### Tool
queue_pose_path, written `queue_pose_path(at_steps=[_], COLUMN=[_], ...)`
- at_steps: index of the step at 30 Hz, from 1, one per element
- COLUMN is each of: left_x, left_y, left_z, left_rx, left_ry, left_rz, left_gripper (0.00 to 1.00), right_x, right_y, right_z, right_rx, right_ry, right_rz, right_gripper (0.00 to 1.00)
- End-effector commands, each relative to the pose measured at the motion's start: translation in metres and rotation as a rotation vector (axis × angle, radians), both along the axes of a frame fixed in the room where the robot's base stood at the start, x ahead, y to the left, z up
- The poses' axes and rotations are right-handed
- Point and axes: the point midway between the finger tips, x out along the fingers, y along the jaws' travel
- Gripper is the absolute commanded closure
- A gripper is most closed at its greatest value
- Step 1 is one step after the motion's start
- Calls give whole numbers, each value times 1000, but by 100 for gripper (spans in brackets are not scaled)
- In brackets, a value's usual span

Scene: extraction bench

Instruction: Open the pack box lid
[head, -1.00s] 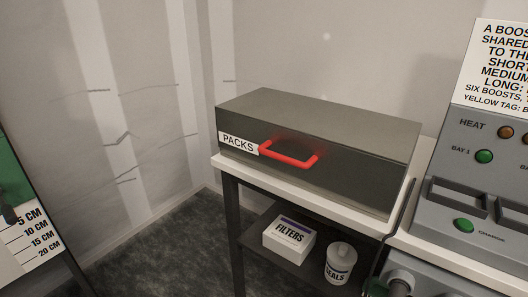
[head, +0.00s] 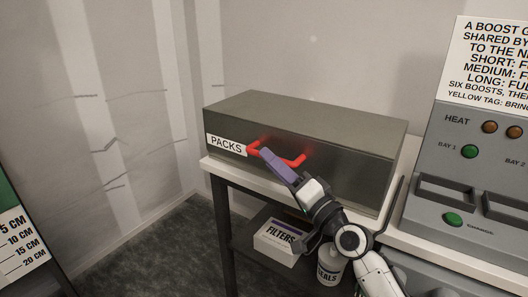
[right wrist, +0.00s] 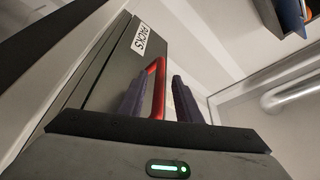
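The pack box (head: 345,172) is a dark grey case with a lighter grey top (head: 310,112) and a white PACKS label (head: 226,145). Its lid looks shut. A red bar handle (head: 297,162) sits on its front; it also shows in the right wrist view (right wrist: 158,88). My right gripper (head: 268,155) is at the handle, its purple fingers covering the middle of the bar in the head view. In the right wrist view its fingers (right wrist: 158,80) stand apart, one on each side of the red bar, with a gap visible on the right. My left gripper is not in view.
The box stands on a white-topped table (head: 222,169). A FILTERS box (head: 279,240) and a partly hidden SEALS tub (head: 329,268) are on the shelf below. A grey machine with a HEAT panel (head: 485,150) is close on the right. A wall is behind.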

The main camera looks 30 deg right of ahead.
Motion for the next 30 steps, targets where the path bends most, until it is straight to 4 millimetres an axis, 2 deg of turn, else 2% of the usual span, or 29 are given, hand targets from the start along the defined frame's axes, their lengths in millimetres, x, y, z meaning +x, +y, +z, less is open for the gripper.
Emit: queue_pose_path(at_steps=[3,7,18,24,30], left_x=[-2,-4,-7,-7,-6], left_y=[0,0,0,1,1], left_z=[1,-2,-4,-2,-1], left_rx=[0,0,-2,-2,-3], left_ry=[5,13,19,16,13], left_rz=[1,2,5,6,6], left_gripper=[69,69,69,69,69], right_x=[19,32,37,37,37], right_y=[1,3,3,3,3], right_z=[6,7,7,7,7], right_rx=[1,0,-3,-3,-1], right_ry=[-1,1,2,2,2], right_rz=[1,2,2,2,1], right_gripper=[69,69,69,100,100])
